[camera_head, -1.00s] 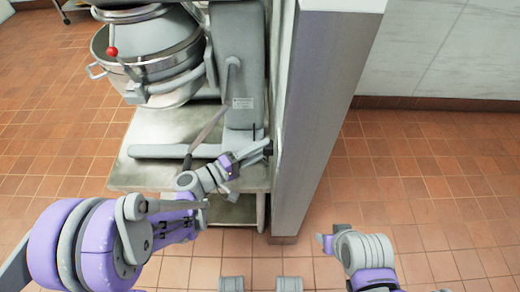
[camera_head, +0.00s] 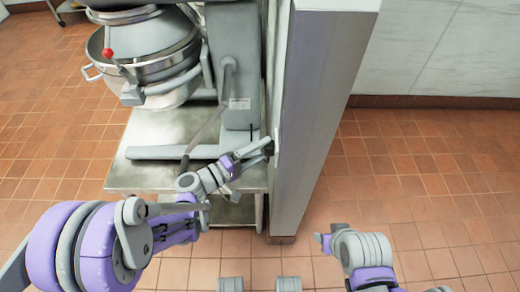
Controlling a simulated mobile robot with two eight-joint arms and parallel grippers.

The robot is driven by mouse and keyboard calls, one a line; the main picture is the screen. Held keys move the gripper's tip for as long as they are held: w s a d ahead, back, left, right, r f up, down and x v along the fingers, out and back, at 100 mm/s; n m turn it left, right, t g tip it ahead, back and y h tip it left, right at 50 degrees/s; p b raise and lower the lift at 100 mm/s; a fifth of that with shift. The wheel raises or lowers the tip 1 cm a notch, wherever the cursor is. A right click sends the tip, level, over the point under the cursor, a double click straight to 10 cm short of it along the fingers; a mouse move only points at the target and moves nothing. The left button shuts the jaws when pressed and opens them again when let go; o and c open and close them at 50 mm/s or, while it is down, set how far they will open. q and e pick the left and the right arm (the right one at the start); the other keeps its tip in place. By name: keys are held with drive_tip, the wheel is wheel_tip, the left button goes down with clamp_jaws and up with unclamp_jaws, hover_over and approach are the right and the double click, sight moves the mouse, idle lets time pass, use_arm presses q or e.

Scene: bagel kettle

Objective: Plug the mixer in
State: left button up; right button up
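The mixer (camera_head: 235,75) is a large grey machine with a steel bowl (camera_head: 150,60) and a red-knobbed lever. It stands on a steel table (camera_head: 135,178) at the upper left. My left gripper (camera_head: 268,147) reaches over the table's right side, its tip against or very near the side of the tall grey partition (camera_head: 315,120). A small dark thing shows at its tip; I cannot tell whether it is a plug, and the finger gap is too small to judge. No socket can be made out. My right gripper (camera_head: 322,240) is low, right of the partition, away from the mixer; its fingers are unclear.
The partition stands close along the right of the table and separates my two arms. Red tiled floor (camera_head: 420,190) is open on the right, up to a pale wall (camera_head: 440,50). A lower shelf (camera_head: 235,210) shows under the table.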

use_arm(q)
drive_tip(key=shift+o, duration=0.6)
drive_tip(key=v, duration=1.1)
drive_tip(key=shift+d, duration=0.1)
